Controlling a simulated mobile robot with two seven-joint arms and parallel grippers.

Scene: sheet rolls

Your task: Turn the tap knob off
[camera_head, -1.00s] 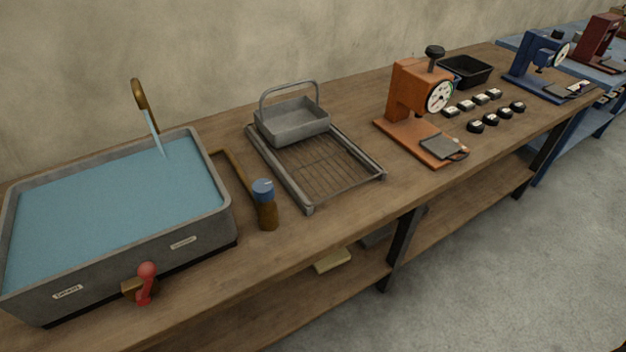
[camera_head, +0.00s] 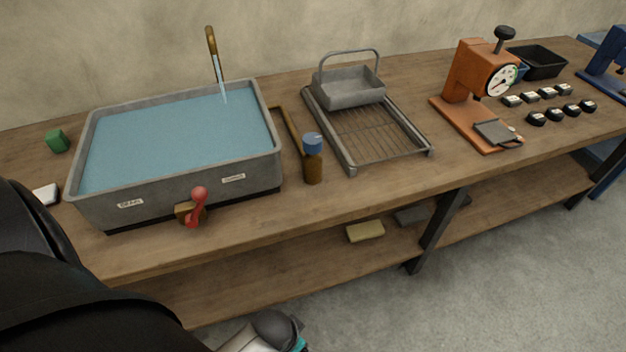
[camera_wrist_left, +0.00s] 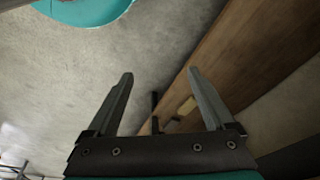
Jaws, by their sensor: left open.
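The tap's blue knob (camera_head: 313,142) sits on an upright brass post on the bench, right of a grey basin (camera_head: 182,188). A brass pipe (camera_head: 287,125) runs back from the post. The curved brass spout (camera_head: 212,45) stands behind the basin, and a thin water stream (camera_head: 223,91) falls from it into the blue water. My left gripper (camera_wrist_left: 158,74) is open and empty in the left wrist view, with floor and a bench edge beyond its fingers. In the head view its fingers do not show; my left arm fills the lower left. My right gripper is not in view.
A red drain lever (camera_head: 198,203) sticks out from the basin's front. A drying rack (camera_head: 388,158) with a grey handled tray (camera_head: 350,92) stands right of the knob. An orange press (camera_head: 465,72) is farther right. Bare bench lies in front of the knob.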

